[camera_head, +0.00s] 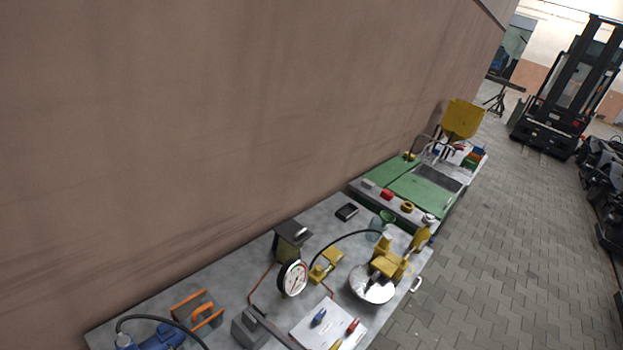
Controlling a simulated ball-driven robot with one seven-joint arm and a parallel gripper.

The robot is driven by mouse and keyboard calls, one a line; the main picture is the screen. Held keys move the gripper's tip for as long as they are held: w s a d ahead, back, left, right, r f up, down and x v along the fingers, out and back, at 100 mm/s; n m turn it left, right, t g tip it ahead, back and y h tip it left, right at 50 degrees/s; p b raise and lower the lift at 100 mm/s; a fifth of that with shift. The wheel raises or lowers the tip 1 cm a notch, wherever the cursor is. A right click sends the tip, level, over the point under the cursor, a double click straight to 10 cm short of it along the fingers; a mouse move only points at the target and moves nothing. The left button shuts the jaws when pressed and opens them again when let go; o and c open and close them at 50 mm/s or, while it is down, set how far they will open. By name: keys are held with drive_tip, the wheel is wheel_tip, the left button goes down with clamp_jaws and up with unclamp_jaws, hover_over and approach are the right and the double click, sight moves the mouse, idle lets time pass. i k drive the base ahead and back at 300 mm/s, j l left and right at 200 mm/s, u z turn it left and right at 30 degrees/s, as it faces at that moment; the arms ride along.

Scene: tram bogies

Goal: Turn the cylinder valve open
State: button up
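I cannot make out a gas cylinder or a cylinder valve in this view. A round white dial gauge (292,278) stands upright on the near grey bench (225,268). A dark box-like unit (290,240) stands behind it, and a thin copper-coloured pipe (262,283) runs down beside it. A black hose (345,236) arcs from a small yellow fitting (325,266) toward a yellow device (392,264) over a round metal dish (371,286). What the hose joins is too small to tell. My gripper does not show.
A brown wall (250,110) runs along the benches' left side. A green-topped bench (405,182) stands beyond the near one. Blue and orange tools (195,308) lie at the near end. Grey paving (510,240) on the right is open; a black forklift (565,95) stands far off.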

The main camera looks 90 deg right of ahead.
sight(317, 319)
drive_tip(key=z, duration=0.5)
drive_tip(key=k+z, duration=0.1)
drive_tip(key=z, duration=0.4)
drive_tip(key=l+z, duration=0.1)
drive_tip(key=z, duration=0.85)
drive_tip(key=l+z, duration=0.15)
drive_tip(key=z, duration=0.35)
drive_tip(key=k, duration=0.05)
